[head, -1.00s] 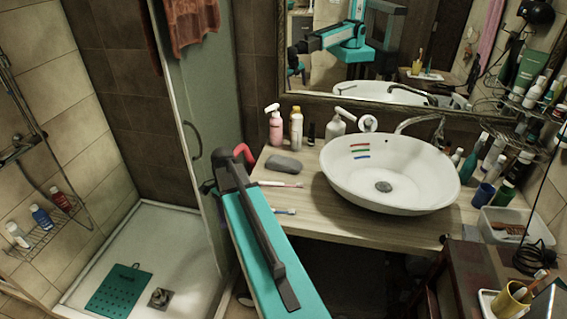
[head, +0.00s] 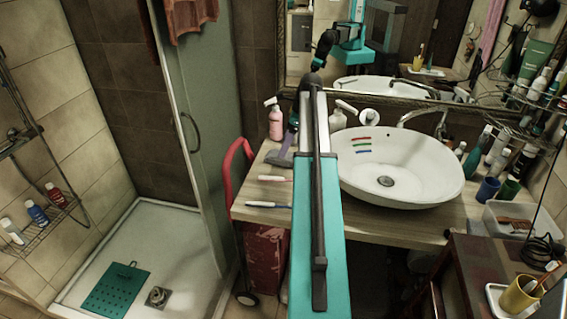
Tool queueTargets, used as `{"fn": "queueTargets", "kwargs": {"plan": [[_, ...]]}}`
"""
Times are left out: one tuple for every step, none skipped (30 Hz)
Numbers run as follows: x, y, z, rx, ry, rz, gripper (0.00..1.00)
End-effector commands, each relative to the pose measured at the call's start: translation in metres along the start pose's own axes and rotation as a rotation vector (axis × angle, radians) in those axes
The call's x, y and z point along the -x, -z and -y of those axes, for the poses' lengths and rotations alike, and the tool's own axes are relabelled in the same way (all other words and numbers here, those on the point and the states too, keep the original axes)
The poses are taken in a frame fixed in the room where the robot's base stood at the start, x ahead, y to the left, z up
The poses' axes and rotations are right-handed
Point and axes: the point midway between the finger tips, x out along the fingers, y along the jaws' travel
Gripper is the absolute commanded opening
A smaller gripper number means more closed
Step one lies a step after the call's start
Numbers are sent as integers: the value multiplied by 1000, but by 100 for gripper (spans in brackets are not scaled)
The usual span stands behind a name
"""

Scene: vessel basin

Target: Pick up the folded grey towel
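The folded grey towel (head: 279,157) is at the left rear of the wooden counter, beside my arm. Its outline is peaked and partly covered by my arm on its right. A narrow dark shape rises above it; I cannot tell whether this is part of my gripper. My teal and dark arm reaches up the middle of the head view, over the counter. I cannot make out the fingertips or whether they touch the towel. Whether the towel is lifted off the counter is unclear.
The white basin (head: 400,185) stands right of my arm. A pink bottle (head: 276,123) stands behind the towel, and a white pump bottle (head: 337,118) right of my arm. Two toothbrushes (head: 268,204) lie in front. A mirror (head: 420,60) backs the counter. A red-handled cart (head: 232,165) stands left.

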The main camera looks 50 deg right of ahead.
Motion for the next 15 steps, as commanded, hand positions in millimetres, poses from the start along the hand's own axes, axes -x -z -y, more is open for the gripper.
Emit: {"fn": "queueTargets", "kwargs": {"plan": [[11, 11, 18, -39, 24, 15, 75], [16, 15, 24, -57, 35, 24, 75], [23, 19, 31, -79, 46, 34, 75], [27, 23, 35, -93, 53, 40, 75], [31, 26, 38, -104, 60, 45, 75], [35, 28, 42, -117, 66, 51, 75], [37, 29, 44, -124, 70, 54, 75], [39, 30, 45, -129, 73, 57, 75], [40, 31, 46, -133, 75, 60, 75], [41, 31, 46, -135, 76, 61, 75], [41, 31, 46, -135, 77, 61, 75], [41, 30, 46, -135, 77, 62, 75], [41, 30, 46, -134, 77, 61, 75], [41, 29, 45, -134, 76, 61, 75], [40, 29, 45, -133, 76, 61, 75]]}}
